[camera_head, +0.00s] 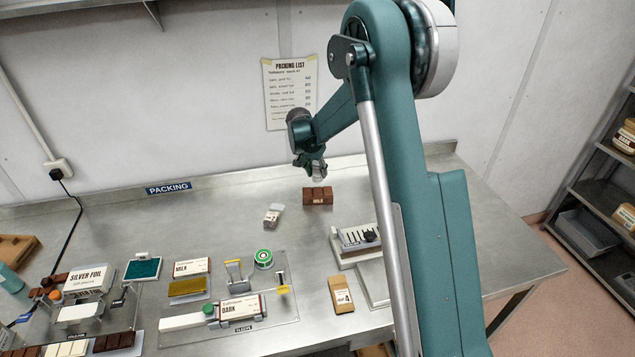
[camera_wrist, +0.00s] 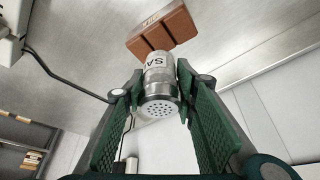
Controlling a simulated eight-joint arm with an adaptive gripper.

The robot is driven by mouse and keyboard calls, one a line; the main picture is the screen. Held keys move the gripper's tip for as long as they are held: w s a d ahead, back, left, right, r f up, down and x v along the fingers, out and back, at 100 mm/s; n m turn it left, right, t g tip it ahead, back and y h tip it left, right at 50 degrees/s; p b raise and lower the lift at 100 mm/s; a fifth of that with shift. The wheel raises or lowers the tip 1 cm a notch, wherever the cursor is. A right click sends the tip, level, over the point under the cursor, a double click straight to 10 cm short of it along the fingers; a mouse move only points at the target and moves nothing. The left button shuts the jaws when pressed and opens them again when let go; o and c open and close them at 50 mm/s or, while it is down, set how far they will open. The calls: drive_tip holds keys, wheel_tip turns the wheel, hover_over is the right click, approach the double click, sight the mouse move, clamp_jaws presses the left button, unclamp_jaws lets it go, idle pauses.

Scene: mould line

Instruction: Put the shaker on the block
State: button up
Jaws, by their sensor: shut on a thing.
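The shaker (camera_wrist: 158,85) is a silvery cylinder with a perforated cap and dark letters on its side. My gripper (camera_wrist: 160,80) is shut on it, with a green finger on each side, and the cap faces the wrist camera. In the head view the shaker (camera_head: 318,172) hangs under my gripper (camera_head: 314,162), above and close to the block. The block (camera_head: 317,195) is brown, grooved and carries a pale label. It lies on the steel table and also shows just past the shaker's base in the wrist view (camera_wrist: 162,30). I cannot tell whether shaker and block touch.
A small white-and-grey item (camera_head: 272,216) lies left of the block. A slotted metal fixture (camera_head: 358,238) and a tan box (camera_head: 341,295) stand nearer, at right. Boxes and packing fixtures crowd the table's left. A wall stands behind the table (camera_head: 232,222).

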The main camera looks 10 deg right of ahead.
sight(318, 181)
drive_tip(key=shift+f, duration=0.9)
drive_tip(key=shift+f, duration=0.1)
drive_tip(key=shift+f, duration=1.75)
drive_tip(key=shift+f, duration=0.2)
drive_tip(key=o, duration=0.9)
drive_tip(key=shift+o, duration=0.2)
drive_tip(key=shift+r+p, duration=0.25)
drive_tip(key=shift+p, duration=0.05)
drive_tip(key=b+v, duration=0.1)
drive_tip(key=v, duration=1.1)
